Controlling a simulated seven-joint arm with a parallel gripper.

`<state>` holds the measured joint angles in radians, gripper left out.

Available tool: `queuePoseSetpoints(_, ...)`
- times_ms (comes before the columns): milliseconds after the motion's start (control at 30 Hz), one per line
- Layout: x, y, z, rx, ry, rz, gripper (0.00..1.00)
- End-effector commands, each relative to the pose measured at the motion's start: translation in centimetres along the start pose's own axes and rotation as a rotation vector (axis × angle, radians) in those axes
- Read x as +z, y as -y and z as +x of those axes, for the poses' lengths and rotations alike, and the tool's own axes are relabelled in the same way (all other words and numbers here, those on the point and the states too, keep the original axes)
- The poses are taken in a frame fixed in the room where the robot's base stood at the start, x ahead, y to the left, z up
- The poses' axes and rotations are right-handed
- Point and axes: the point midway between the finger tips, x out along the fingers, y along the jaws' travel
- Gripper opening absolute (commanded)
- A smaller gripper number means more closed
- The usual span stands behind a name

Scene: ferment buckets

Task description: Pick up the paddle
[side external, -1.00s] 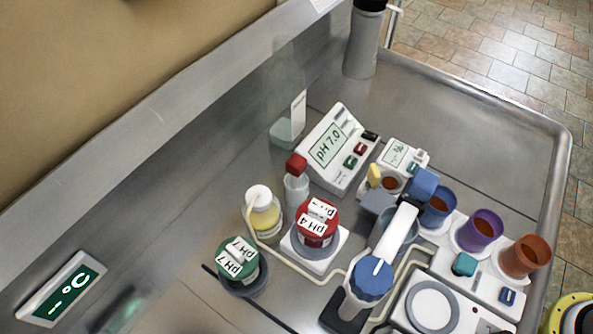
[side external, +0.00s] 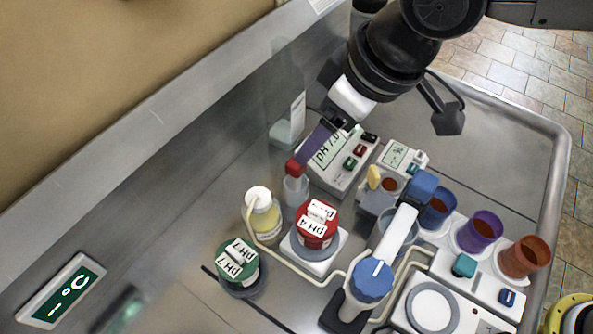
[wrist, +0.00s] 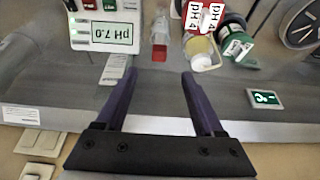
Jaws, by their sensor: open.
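I cannot make out for certain which thing is the paddle. A small yellow upright piece (side external: 374,176) stands at a small cup near the middle of the bench in the side view and may be it. My gripper (side external: 306,152) hangs in front of the pH meter, close above a red-capped clear vial (side external: 296,188). In the wrist view my gripper (wrist: 160,76) has two purple fingers spread wide with nothing held. The vial's red cap (wrist: 160,53) shows between and beyond the fingertips; I cannot tell how far below.
The pH 7.0 meter (side external: 352,165), red pH 4 jar (side external: 316,232), green pH 7 jar (side external: 238,268) and yellow-liquid bottle (side external: 264,222) crowd close. A blue-knobbed device (side external: 371,281) and coloured cups (side external: 478,232) stand right. The steel bench (side external: 150,235) is mostly clear at left.

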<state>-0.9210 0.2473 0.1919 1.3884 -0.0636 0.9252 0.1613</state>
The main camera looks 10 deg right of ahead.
Motion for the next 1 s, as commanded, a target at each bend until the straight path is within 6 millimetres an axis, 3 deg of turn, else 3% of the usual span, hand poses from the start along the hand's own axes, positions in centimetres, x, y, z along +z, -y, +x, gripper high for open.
queuePoseSetpoints(100, 0.1, -0.1, 2.6, 0.001, 0.005, 0.001, 0.70)
queuePoseSetpoints(300, 0.1, -0.1, 5.5, 0.001, 0.003, 0.002, 0.70)
queuePoseSetpoints(533, 0.1, -0.2, 6.9, 0.001, 0.002, 0.002, 0.70)
queuePoseSetpoints(800, 0.3, -0.2, 10.6, 0.001, 0.003, 0.003, 0.70)
queuePoseSetpoints(1000, 0.2, -0.2, 11.4, 0.001, 0.000, 0.003, 0.70)
